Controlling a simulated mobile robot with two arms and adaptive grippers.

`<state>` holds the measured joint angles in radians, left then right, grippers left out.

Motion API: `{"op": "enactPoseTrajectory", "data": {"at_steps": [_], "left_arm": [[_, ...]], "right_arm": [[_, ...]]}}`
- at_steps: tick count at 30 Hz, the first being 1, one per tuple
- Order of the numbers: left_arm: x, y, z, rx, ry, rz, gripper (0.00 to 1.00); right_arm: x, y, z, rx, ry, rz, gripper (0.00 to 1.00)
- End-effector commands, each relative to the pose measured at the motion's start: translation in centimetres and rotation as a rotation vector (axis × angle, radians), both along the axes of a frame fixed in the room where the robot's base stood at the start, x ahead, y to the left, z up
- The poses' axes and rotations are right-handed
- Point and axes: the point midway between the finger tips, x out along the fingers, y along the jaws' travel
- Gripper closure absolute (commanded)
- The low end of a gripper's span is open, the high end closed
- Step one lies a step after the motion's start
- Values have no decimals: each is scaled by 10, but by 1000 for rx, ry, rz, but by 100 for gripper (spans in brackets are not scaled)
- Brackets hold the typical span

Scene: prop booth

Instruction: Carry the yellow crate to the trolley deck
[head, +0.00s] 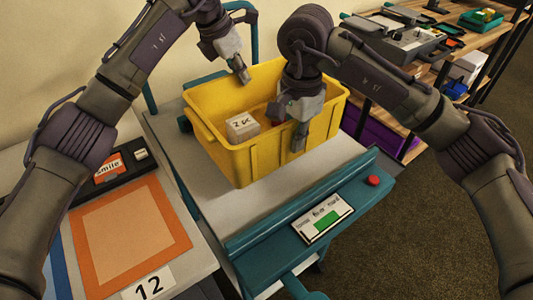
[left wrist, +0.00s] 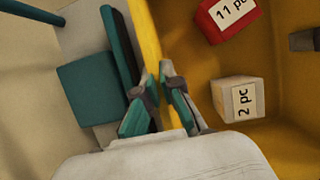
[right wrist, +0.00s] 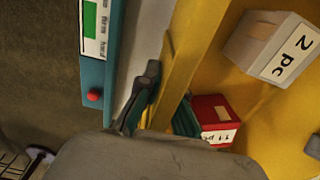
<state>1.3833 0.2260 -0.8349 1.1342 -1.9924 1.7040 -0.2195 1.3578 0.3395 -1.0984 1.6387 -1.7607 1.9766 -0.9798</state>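The yellow crate (head: 268,158) is over the grey trolley deck (head: 180,155), and its base looks to rest on it; a small gap cannot be ruled out. My left gripper (head: 242,75) is at the far rim, with its fingers closed on either side of the crate wall in the left wrist view (left wrist: 158,88). My right gripper (head: 299,137) is at the near right rim, one finger outside and one inside the wall, as the right wrist view (right wrist: 163,100) shows. A white box marked "2 pc" (head: 242,125) and a red box (left wrist: 226,16) lie inside the crate.
A table with an orange-bordered square (head: 182,207) and a "12" label stands at the left. The trolley's teal front bar carries a sign (head: 322,219) and a red button (head: 373,181). Wooden shelves with equipment (head: 400,47) stand at the back right. Carpet is clear at the right.

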Motion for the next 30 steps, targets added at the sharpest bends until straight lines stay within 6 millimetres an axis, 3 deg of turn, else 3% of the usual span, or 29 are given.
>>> {"op": "enactPoseTrajectory", "data": {"at_steps": [13,30], "left_arm": [[0,0,-4,-1,-2,0,100],[0,0,-38,-2,-2,0,100]], "right_arm": [[0,0,-4,1,-1,0,100],[0,0,-38,1,-1,0,100]]}}
